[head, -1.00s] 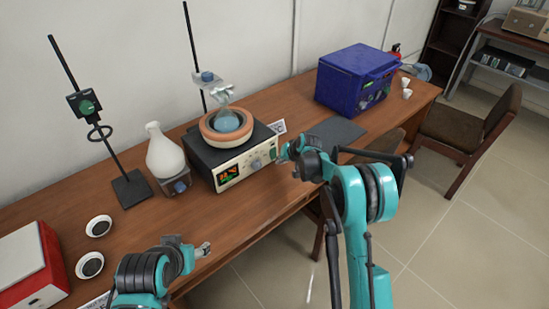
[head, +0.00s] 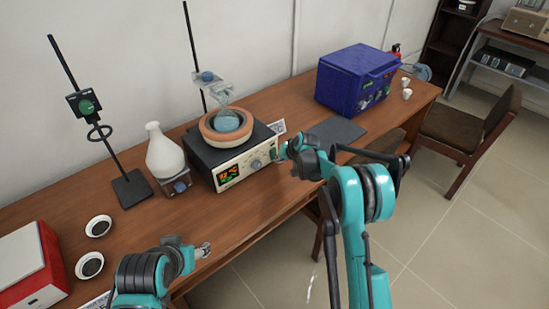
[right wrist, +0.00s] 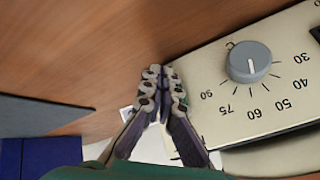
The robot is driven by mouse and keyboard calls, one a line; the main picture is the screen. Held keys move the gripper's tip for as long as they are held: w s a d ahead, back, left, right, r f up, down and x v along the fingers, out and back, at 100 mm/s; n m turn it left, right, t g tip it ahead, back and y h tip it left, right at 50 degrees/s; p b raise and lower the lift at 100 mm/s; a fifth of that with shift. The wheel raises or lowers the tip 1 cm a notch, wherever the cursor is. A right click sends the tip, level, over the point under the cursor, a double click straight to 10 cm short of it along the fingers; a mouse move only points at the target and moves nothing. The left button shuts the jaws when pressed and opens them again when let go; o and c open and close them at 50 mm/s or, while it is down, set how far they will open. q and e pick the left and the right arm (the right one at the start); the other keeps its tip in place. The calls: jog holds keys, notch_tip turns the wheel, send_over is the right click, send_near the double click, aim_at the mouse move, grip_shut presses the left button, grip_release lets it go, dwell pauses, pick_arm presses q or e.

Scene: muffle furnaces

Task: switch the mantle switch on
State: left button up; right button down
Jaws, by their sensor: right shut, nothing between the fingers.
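The heating mantle (head: 215,160) is a black box with a cream front panel, a lit display (head: 229,177) and a grey knob (head: 256,164). The knob shows large in the right wrist view (right wrist: 250,62). The green mantle switch (head: 274,154) is at the panel's right end in the head view. My right gripper (head: 282,151) is shut and empty, its tips close by the switch; I cannot tell whether they touch. My left gripper (head: 204,250) is at the table's front edge, too small to judge.
A flask sits in the mantle's bowl (head: 226,141), with a stand behind. A white flask (head: 164,152) and another stand (head: 131,188) are to the left. A blue box (head: 357,80) and a dark mat (head: 337,131) are to the right. The table front is clear.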

jog(key=shift+w+a, duration=0.15)
jog(key=shift+w, duration=0.1)
dwell(0.6)
jog(key=shift+s+d, duration=0.45)
jog(key=shift+s, duration=0.15)
jog(key=shift+s+d+r, duration=0.2)
jog(key=shift+s+d, duration=0.55)
jog(key=shift+s, duration=0.25)
jog(key=shift+s+d+r, duration=0.15)
jog(key=shift+s+d, duration=0.55)
jog(key=shift+s, duration=0.3)
jog(key=shift+r, duration=0.15)
